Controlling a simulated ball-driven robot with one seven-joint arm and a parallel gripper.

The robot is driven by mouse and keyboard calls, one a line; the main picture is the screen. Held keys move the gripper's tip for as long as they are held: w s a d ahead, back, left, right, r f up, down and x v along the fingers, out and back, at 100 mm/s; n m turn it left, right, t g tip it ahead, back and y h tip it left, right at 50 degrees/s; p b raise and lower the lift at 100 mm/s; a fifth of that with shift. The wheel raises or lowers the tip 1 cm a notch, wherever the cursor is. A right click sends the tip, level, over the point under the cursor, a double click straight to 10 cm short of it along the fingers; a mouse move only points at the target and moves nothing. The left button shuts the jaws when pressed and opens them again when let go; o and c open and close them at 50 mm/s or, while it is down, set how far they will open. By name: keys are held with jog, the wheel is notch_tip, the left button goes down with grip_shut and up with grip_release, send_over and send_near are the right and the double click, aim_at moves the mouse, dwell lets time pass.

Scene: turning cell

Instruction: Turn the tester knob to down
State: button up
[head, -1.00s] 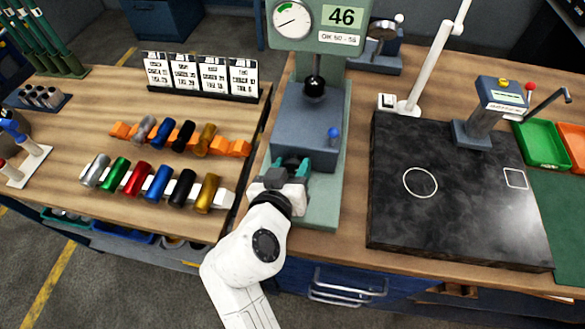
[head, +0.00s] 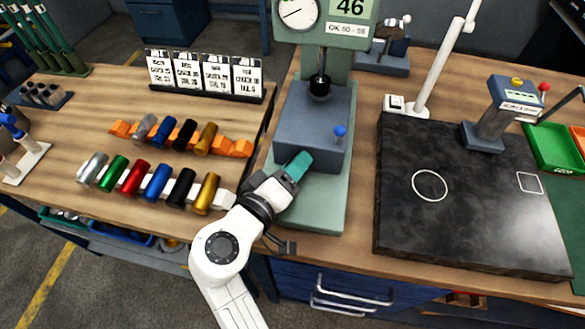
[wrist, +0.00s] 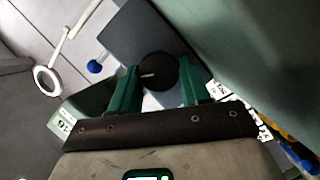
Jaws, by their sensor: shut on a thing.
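The tester (head: 322,125) is a grey-green press with a dark block on its base. Its knob (wrist: 157,72) is black and round with a short white mark, seen in the wrist view between the teal fingertips. In the head view the knob is hidden behind my gripper. My gripper (head: 298,168) is at the front face of the tester block, and in the wrist view its fingers (wrist: 158,82) are shut on the knob's sides. The white mark points leftward in the wrist view.
A blue ball-ended lever (head: 340,131) sticks out of the block, close to my gripper. The tester display (head: 350,7) reads 46. To the left is a rack of coloured cylinders (head: 157,183); to the right lies a black plate (head: 470,200).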

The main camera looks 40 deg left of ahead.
dwell(0.3)
jog(key=o, duration=1)
jog(key=b+v, duration=0.1)
jog(key=v, duration=0.9)
jog(key=shift+s+d, duration=0.1)
jog(key=shift+s, duration=0.3)
